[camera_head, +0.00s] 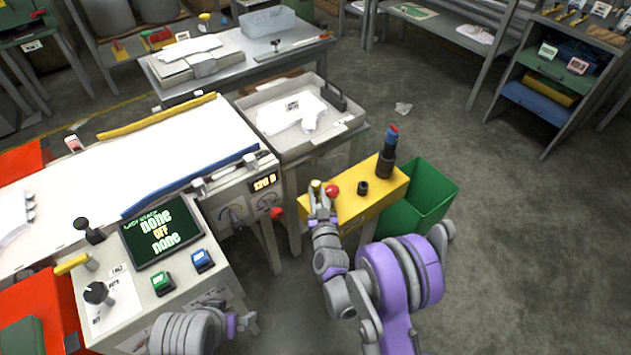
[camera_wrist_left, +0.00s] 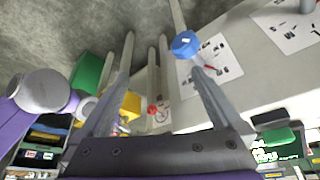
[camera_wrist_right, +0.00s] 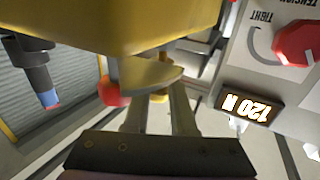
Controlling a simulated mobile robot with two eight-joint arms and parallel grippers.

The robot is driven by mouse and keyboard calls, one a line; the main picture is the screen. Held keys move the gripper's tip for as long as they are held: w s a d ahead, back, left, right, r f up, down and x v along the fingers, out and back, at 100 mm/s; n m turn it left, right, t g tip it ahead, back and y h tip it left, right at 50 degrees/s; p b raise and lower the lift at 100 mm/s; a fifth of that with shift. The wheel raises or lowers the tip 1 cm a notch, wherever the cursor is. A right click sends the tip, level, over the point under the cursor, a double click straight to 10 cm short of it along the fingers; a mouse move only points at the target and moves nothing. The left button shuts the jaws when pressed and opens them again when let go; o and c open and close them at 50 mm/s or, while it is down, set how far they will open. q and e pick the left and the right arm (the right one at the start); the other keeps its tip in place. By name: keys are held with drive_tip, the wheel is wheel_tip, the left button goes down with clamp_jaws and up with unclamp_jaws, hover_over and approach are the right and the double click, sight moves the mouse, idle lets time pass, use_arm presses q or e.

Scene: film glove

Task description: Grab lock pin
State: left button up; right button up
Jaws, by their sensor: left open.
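A yellow stand (camera_head: 352,206) carries a red ball knob (camera_head: 333,189), a short black peg (camera_head: 362,187) and a tall black piece with a red and blue top (camera_head: 387,150). I cannot tell for sure which of these is the lock pin. My right gripper (camera_head: 320,198) is at the stand's left end, beside the red knob. In the right wrist view its fingers are close around a small yellow piece (camera_wrist_right: 160,92); the red knob (camera_wrist_right: 115,94) is just left of them. Whether they grip it is unclear. My left gripper (camera_head: 238,324) is open near the control panel, with nothing seen held.
The control panel (camera_head: 130,290) has a screen, green and blue buttons and a black knob. A green bin (camera_head: 425,192) stands right of the yellow stand. A grey tray (camera_head: 345,125) with white film is behind it. Open floor (camera_head: 530,230) lies to the right.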

drive_tip(key=shift+s+r, duration=0.2)
drive_tip(key=shift+s, duration=0.1)
drive_tip(key=shift+c, duration=0.5)
clamp_jaws()
